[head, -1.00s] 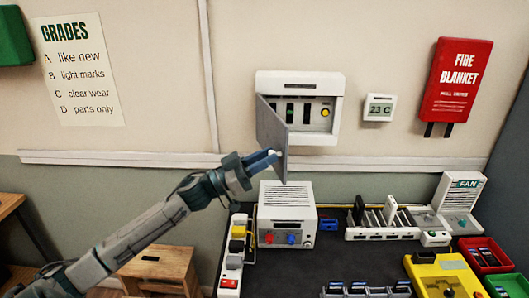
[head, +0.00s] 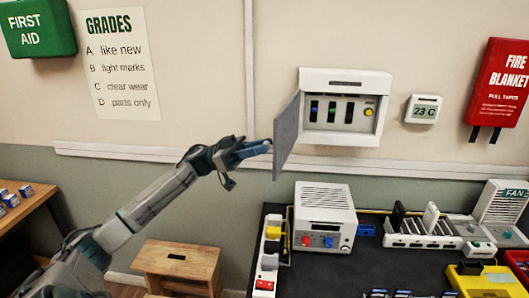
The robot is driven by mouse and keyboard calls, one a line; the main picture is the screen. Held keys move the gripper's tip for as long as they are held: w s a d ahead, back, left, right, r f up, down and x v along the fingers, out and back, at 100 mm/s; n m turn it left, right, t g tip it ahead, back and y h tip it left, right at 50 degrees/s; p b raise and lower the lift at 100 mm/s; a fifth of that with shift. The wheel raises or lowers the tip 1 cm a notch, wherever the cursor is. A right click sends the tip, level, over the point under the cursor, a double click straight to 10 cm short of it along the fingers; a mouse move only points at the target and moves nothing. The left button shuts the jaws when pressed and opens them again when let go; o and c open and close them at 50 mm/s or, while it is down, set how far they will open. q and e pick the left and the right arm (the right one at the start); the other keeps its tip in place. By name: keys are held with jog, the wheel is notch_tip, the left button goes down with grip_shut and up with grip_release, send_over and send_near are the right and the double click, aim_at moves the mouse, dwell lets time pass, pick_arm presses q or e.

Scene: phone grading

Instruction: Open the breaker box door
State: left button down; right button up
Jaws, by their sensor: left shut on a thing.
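The white breaker box (head: 345,78) is mounted on the wall above the workbench. Its grey door (head: 287,137) is swung out to the left and stands well open, seen nearly edge-on. Several dark switches and a yellow round button (head: 368,112) show inside. My left gripper (head: 262,147) is at the door's outer left edge, shut on a part of the door. The handle itself is hidden or too small to make out. My right gripper is not in view.
A white power supply (head: 325,213) with red and blue knobs stands on the dark bench below the box. A power strip (head: 271,250) lies to its left. A thermostat (head: 424,108) and a red fire blanket (head: 503,85) hang to the right. A wooden stool (head: 177,262) stands lower left.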

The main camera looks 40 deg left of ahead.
pick_arm(q)
jog(key=c, duration=1.2)
grip_release()
jog(key=shift+a, duration=0.1)
jog(key=shift+c, duration=0.2)
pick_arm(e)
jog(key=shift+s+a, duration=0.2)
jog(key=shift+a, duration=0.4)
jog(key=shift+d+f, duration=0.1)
pick_arm(q)
jog(key=b+v, duration=0.4)
jog(key=v, duration=0.7)
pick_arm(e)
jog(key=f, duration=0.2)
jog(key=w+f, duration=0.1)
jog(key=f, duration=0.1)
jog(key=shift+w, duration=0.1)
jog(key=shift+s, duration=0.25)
